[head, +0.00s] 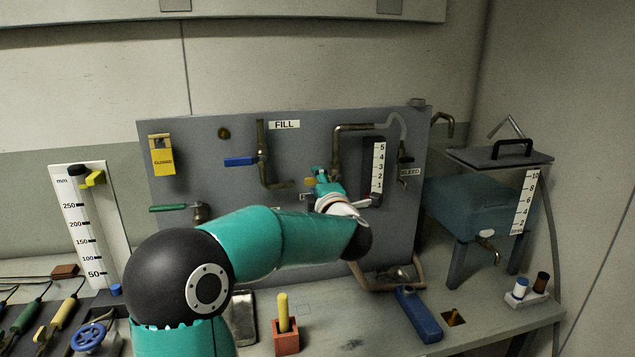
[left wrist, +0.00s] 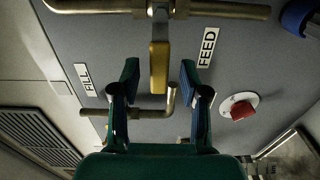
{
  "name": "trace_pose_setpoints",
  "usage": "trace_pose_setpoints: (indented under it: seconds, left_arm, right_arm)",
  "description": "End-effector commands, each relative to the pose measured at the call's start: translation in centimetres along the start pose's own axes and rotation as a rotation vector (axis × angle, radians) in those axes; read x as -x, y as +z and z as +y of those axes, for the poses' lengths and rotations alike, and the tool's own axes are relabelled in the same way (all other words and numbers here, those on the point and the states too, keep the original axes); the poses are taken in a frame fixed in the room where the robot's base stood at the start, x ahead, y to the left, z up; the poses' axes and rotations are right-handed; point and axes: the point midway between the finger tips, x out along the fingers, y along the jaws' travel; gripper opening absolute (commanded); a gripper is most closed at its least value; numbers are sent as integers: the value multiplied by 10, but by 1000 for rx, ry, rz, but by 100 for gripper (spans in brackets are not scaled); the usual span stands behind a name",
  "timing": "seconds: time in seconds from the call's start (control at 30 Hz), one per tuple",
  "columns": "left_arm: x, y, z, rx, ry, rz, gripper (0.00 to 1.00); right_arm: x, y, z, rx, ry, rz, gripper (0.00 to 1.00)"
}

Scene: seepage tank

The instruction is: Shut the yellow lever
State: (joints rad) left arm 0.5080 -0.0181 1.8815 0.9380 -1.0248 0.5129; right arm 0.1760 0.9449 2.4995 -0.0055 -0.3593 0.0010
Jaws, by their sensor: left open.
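The yellow lever (left wrist: 159,68) shows in the left wrist view, on a valve in a brass pipe on the grey panel between the FILL and FEED labels. Its free end lies between the two fingers of my left gripper (left wrist: 160,80), with a visible gap on either side. The left gripper is open. In the head view my left gripper (head: 322,178) is at the panel, and the yellow lever (head: 310,182) is mostly hidden beside it. My right gripper is not in view.
The panel (head: 215,175) also carries a blue lever (head: 239,161), a green lever (head: 168,208) and a yellow CLOSED tag (head: 162,160). A red knob (left wrist: 240,108) sits right of the gripper. A tank (head: 478,205) stands at the right. An orange block (head: 286,343) stands on the bench.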

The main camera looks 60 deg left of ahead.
Motion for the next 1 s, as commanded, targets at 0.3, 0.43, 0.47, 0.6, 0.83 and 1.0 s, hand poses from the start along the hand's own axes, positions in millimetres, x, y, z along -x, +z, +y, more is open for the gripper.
trace_pose_setpoints:
  seconds: [0.3,0.43,0.47,0.6,0.83,1.0]
  left_arm:
    - [62,2,0,1,0,-7,45]
    - [84,3,-1,1,0,-7,45]
    - [88,2,0,1,0,-5,45]
    - [102,3,-1,0,0,-4,45]
    - [106,2,-1,-2,0,-1,45]
    - [106,2,-1,-1,0,-1,45]
  right_arm:
    - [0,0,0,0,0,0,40]
    - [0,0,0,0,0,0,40]
    - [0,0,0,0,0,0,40]
    - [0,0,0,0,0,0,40]
    - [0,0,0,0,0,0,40]
    - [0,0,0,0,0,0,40]
